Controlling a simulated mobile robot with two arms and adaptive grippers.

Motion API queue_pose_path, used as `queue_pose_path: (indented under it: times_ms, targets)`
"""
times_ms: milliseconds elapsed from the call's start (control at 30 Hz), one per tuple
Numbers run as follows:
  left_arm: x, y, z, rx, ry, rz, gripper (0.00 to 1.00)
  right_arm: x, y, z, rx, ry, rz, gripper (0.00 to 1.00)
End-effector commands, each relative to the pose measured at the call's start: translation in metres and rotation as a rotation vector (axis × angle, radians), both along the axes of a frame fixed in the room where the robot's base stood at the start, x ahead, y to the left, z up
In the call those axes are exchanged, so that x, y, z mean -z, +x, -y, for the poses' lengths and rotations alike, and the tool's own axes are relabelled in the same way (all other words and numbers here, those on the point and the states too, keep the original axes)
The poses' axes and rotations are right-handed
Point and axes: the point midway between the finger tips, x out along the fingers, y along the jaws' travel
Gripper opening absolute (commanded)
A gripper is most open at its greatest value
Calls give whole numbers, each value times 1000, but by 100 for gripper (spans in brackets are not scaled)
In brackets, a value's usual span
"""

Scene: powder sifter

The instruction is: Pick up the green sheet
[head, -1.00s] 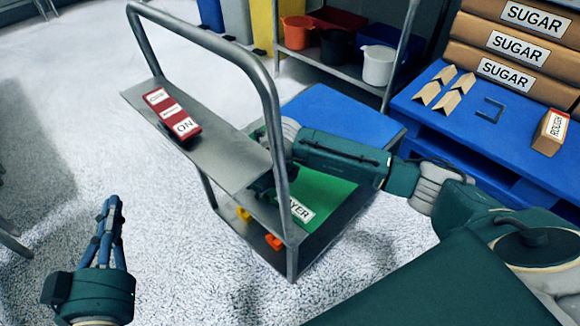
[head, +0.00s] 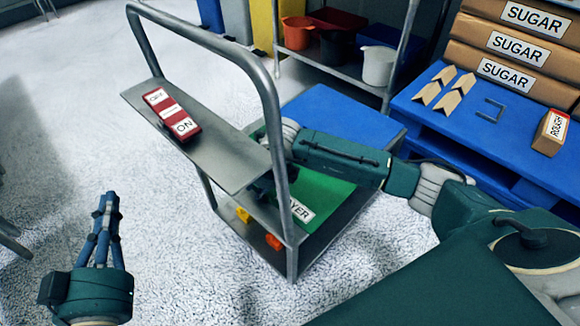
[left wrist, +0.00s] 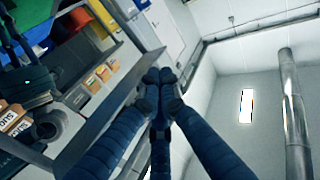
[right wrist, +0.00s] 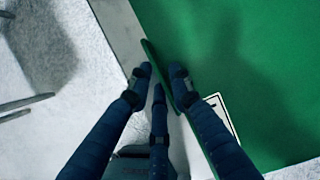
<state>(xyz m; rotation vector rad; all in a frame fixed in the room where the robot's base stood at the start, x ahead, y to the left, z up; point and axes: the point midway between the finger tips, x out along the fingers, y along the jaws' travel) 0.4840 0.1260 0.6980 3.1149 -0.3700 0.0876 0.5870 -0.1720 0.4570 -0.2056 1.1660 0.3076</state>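The green sheet (head: 325,194) lies on the lower deck of the metal cart (head: 338,239), with a white label ending in "YER". My right arm reaches across the cart, and my right gripper is mostly hidden behind the cart's upper shelf in the head view. In the right wrist view my right gripper (right wrist: 161,76) is at the edge of the green sheet (right wrist: 235,65), with the edge between its fingers. I cannot tell whether they clamp it. My left gripper (head: 109,200) is empty over the floor at left, fingers together, also in the left wrist view (left wrist: 158,76).
The cart's upper shelf (head: 215,150) carries a red OFF/ON switch panel (head: 172,114), and its handle frame rises beside my right arm. A blue pallet (head: 500,145) with sugar boxes (head: 515,47) stands at right. A rack with buckets (head: 378,65) is behind.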

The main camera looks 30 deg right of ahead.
Motion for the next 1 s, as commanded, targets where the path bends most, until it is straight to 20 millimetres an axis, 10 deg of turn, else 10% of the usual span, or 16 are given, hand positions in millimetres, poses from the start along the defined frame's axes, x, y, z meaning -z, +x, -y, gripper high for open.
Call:
queue_pose_path:
  times_ms: [200, 667, 1000]
  targets:
    - [-3, 0, 0, 1, -3, 13, 0, 0, 0, 0, 0, 0, 0, 0]
    - [0, 0, 1, 1, 0, -2, 0, -1, 0, 0, 0, 0, 1, 0]
    - [49, -6, -8, -14, 52, -212, 0, -32, 1, 0, 1, 0, 5, 0]
